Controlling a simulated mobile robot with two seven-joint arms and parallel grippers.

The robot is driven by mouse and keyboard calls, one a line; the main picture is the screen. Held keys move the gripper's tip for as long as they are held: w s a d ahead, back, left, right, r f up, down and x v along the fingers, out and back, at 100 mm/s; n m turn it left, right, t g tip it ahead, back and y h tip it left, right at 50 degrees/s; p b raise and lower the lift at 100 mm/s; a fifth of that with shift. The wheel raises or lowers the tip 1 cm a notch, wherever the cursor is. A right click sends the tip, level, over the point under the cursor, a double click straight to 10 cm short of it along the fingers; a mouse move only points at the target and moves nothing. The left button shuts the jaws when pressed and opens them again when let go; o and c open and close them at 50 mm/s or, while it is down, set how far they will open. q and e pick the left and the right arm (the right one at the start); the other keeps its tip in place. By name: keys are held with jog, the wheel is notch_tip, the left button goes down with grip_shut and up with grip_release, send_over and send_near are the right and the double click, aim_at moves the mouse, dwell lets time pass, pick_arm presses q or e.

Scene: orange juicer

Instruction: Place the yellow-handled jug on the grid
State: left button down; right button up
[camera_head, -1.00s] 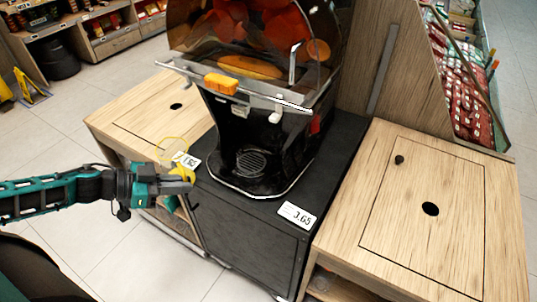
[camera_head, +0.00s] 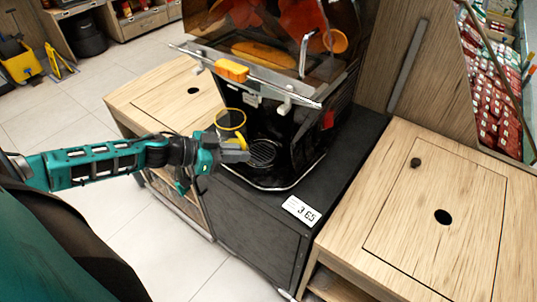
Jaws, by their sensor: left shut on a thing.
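My left gripper (camera_head: 238,150) comes in from the left and is shut on the yellow-handled jug (camera_head: 230,118). The jug is see-through with a yellow rim and shows just above and behind the gripper. Its handle is mostly hidden by the gripper fingers. The round grid (camera_head: 263,152) lies in the base of the black juicer (camera_head: 300,120), right beside the gripper tip. The jug is at the grid's left side; I cannot tell whether it touches the juicer base. My right gripper is not in view.
The juicer's orange-knobbed tap (camera_head: 231,71) and front bar hang above the grid. A price card (camera_head: 301,210) lies on the black cabinet top. Wooden counters stand at the left (camera_head: 150,105) and right (camera_head: 440,190); both tops are largely clear.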

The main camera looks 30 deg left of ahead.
pick_arm(q)
jog(key=w+d, duration=0.1)
jog(key=w, duration=0.1)
jog(key=w+d, duration=0.4)
jog(key=shift+w+p, duration=0.15)
jog(key=shift+p, duration=0.2)
notch_tip(320, 180, down, 4)
jog(key=shift+r+b, duration=0.2)
jog(key=shift+b, duration=0.6)
jog(key=c, duration=1.2)
grip_release()
jog(key=shift+a+r, duration=0.1)
